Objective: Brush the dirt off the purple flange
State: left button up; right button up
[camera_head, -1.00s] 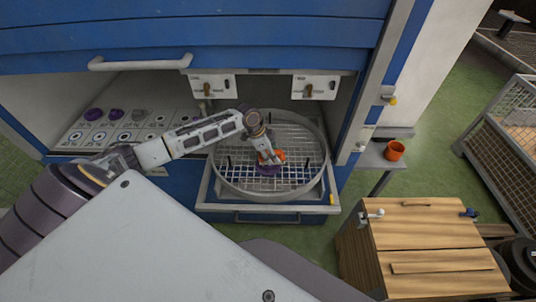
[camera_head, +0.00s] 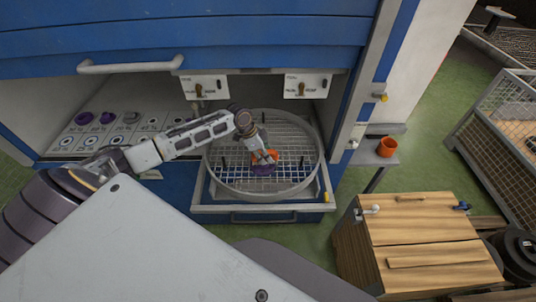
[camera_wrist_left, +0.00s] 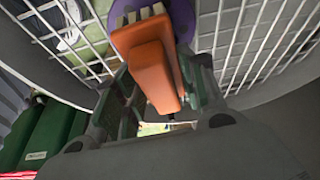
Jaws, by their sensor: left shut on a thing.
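The purple flange (camera_head: 263,170) lies on the round wire-grid turntable (camera_head: 212,170) inside the blue cabinet. My left gripper (camera_head: 261,151) is shut on an orange brush (camera_head: 268,157) just above the flange. In the left wrist view, the orange brush (camera_wrist_left: 152,72) sits between my green-grey fingers, with its pale bristles at the purple flange (camera_wrist_left: 184,22). The bristles overlap the flange, but I cannot tell whether they touch it. The brush and gripper hide part of the flange, and dirt on it is too small to make out. My right gripper is out of view.
A board (camera_head: 100,142) with purple and grey parts and printed labels lies left of the turntable. Two switch plates (camera_head: 205,87) hang above it. An orange cup (camera_head: 387,147) stands on a side shelf. A wooden cabinet (camera_head: 420,245) stands at the lower right.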

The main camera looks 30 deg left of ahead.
pick_arm(q)
jog(key=shift+s+a, duration=0.4)
jog(key=shift+a, duration=0.35)
jog(key=shift+s+a, duration=0.4)
jog(key=shift+a, duration=0.35)
jog(key=shift+w+d, duration=0.15)
jog(key=shift+d, duration=0.05)
jog(key=shift+w+d, duration=0.35)
jog(key=shift+d, duration=0.35)
jog(key=shift+w+d, duration=0.35)
jog(key=shift+d, duration=0.3)
jog(key=shift+w+d, duration=0.35)
jog(key=shift+d, duration=0.35)
jog(key=shift+s+a+f, duration=0.1)
jog(key=shift+s+a, duration=0.05)
jog(key=shift+a, duration=0.05)
jog(key=shift+s+a, duration=0.35)
jog(key=shift+a, duration=0.35)
jog(key=shift+s+a, duration=0.35)
jog(key=shift+a, duration=0.3)
jog(key=shift+s+a, duration=0.35)
jog(key=shift+a, duration=0.35)
jog(key=shift+r, duration=0.25)
jog(key=shift+r, duration=3.95)
jog(key=shift+n, duration=0.3)
